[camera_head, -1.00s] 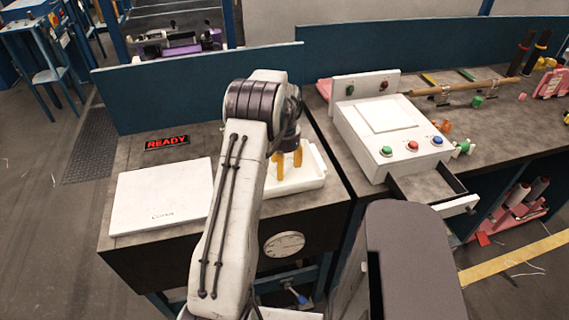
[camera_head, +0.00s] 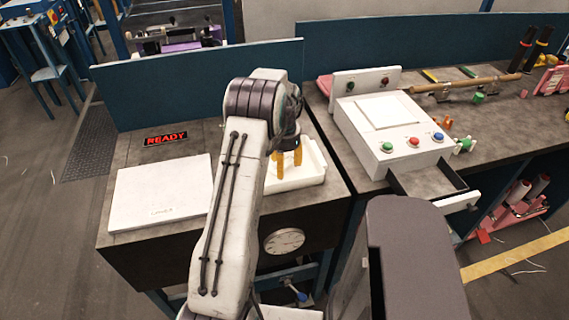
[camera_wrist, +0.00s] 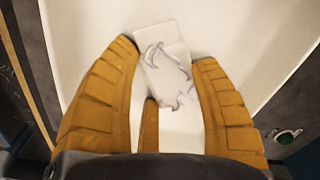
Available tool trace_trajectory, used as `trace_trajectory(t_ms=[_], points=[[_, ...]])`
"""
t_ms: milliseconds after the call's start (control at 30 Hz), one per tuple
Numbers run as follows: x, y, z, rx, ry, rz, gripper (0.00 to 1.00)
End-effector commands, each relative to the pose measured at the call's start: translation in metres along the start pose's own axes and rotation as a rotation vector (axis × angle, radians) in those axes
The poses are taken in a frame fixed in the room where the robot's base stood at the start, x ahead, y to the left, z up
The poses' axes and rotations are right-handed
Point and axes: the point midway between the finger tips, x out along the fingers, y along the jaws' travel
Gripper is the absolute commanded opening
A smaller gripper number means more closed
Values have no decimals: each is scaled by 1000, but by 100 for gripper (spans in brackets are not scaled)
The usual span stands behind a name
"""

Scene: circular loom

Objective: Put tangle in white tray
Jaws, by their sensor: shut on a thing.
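The white tray (camera_head: 312,176) sits on the dark table in the head view, partly hidden behind my arm. Its pale inside (camera_wrist: 85,25) fills most of the wrist view. My gripper (camera_head: 289,162) points down over the tray with its orange fingers. In the wrist view my gripper (camera_wrist: 165,58) is shut on the tangle (camera_wrist: 166,68), a pale whitish piece with grey curled strands between the fingertips. The tangle is seen against the tray. I cannot tell whether it touches the tray floor. In the head view the tangle cannot be made out.
A white flat box (camera_head: 160,195) lies left of my arm, with a READY sign (camera_head: 166,138) behind it. A white control box (camera_head: 392,135) with coloured buttons and an open drawer (camera_head: 428,182) stand on the right bench. Blue panels (camera_head: 200,85) rise behind.

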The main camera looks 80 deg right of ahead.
Motion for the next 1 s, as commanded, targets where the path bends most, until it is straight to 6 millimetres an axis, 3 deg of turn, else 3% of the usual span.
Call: trace_trajectory(t_ms=[300, 667, 1000], points=[[0, 0, 0, 0, 0, 0, 85], [-5, 0, 0, 0, 1, -1, 85], [-56, 0, -1, 0, 3, -2, 85]])
